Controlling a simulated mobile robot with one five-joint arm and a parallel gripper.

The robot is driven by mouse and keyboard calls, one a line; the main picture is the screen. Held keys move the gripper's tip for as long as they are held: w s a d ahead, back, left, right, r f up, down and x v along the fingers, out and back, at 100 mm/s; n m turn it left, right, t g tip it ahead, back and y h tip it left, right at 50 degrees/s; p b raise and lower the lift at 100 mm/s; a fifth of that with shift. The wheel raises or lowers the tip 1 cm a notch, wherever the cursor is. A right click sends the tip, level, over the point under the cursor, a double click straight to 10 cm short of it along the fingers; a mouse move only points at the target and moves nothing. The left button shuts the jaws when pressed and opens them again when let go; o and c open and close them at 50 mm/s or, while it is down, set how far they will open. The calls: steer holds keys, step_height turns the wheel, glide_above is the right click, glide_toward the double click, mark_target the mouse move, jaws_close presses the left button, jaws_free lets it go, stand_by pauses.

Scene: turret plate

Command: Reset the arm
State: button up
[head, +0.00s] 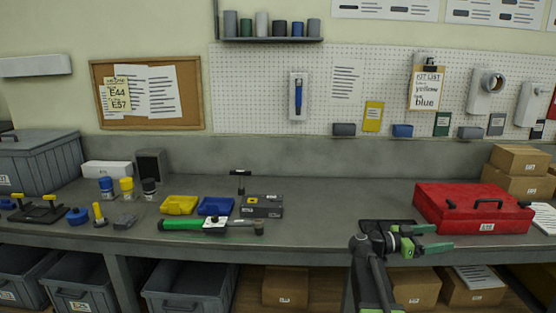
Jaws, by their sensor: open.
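My gripper (428,238) is at the lower right of the head view, on my folded dark and green arm. Its two green fingers point right and stand apart, with nothing between them. It is in front of the bench's front edge, just left of and below the red toolbox (470,212). My arm hides part of a black flat pad (372,224) on the bench behind it.
The grey workbench (330,200) holds a yellow tray (179,205), a blue tray (216,206), a grey block (262,206) and a green-handled tool (185,224). Grey bins (190,287) and cardboard boxes (285,287) stand below. The bench middle is clear.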

steer(key=w+a+r+n+t+y+p, duration=0.1)
steer(key=w+a+r+n+t+y, duration=0.25)
steer(key=w+a+n+t, duration=0.35)
steer(key=w+a+r+n+t+y, duration=0.2)
steer(key=w+a+r+n+t, duration=0.3)
steer(key=a+t, duration=0.45)
steer(key=w+a+f+n+y, duration=0.2)
steer(key=a+f+n+y, duration=0.3)
steer(key=a+y, duration=0.25)
steer(key=w+a+f+n+y, duration=0.1)
steer(key=a+f+n+y, duration=0.4)
steer(key=a+y, duration=0.3)
steer(key=s+a+f+n+g, duration=0.1)
steer(key=s+a+f+g, duration=0.2)
steer(key=f, duration=0.3)
steer(key=s+a+f+g, duration=0.3)
steer(key=s+f, duration=0.1)
steer(key=f, duration=0.1)
steer(key=s+d+f+m+g, duration=0.1)
steer(key=s+f+g, duration=0.2)
steer(key=s, duration=0.3)
steer(key=s+d+f+m+g+h, duration=0.1)
steer(key=s+d+f+m+g, duration=0.1)
steer(key=s+f+g, duration=0.2)
steer(key=s+d+f+m+g+h, duration=0.1)
steer(key=s+d+f+m+g, duration=0.1)
steer(key=s, duration=0.8)
steer(key=shift+d+f+g+p, duration=0.15)
steer(key=shift+f+g+p, duration=0.3)
steer(key=shift+f+g, duration=0.4)
